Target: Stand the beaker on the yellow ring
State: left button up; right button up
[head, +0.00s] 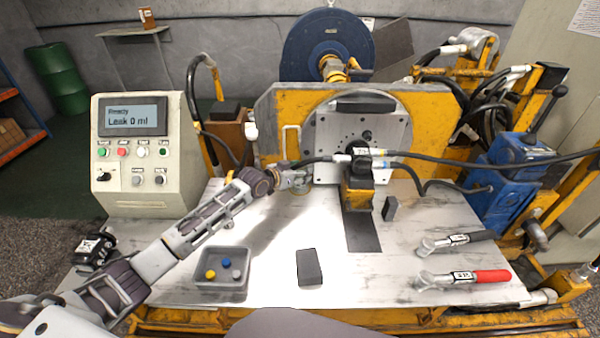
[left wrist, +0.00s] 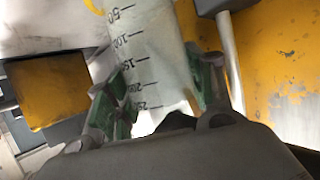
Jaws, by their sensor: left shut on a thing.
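The beaker (left wrist: 150,62) is clear, with dark volume marks, and fills the middle of the left wrist view. My left gripper (left wrist: 160,92) is shut on it, with a green-padded finger on each side. In the head view my left gripper (head: 294,180) is at the back of the table, just left of the grey plate's lower edge. The beaker is too small and covered there to make out clearly. A yellow curved edge (left wrist: 94,6) at the top of the left wrist view looks like part of the yellow ring; the rest is hidden. My right gripper is out of view.
A grey tray (head: 222,288) with coloured caps, a dark block (head: 309,268) and two wrenches (head: 465,278) lie nearer. The control box (head: 145,190) is left.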

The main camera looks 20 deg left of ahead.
pick_arm(q)
jog(key=shift+f, duration=0.1)
dwell(0.3)
jog(key=o, duration=0.7)
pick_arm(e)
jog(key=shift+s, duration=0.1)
pick_arm(q)
jog(key=shift+o, duration=0.2)
jog(key=shift+s+a+r, duration=0.1)
jog(key=shift+s+r, duration=0.2)
jog(key=shift+p+v, duration=0.35)
jog(key=shift+v, duration=0.75)
jog(key=p+v, duration=0.1)
jog(key=v, duration=0.8)
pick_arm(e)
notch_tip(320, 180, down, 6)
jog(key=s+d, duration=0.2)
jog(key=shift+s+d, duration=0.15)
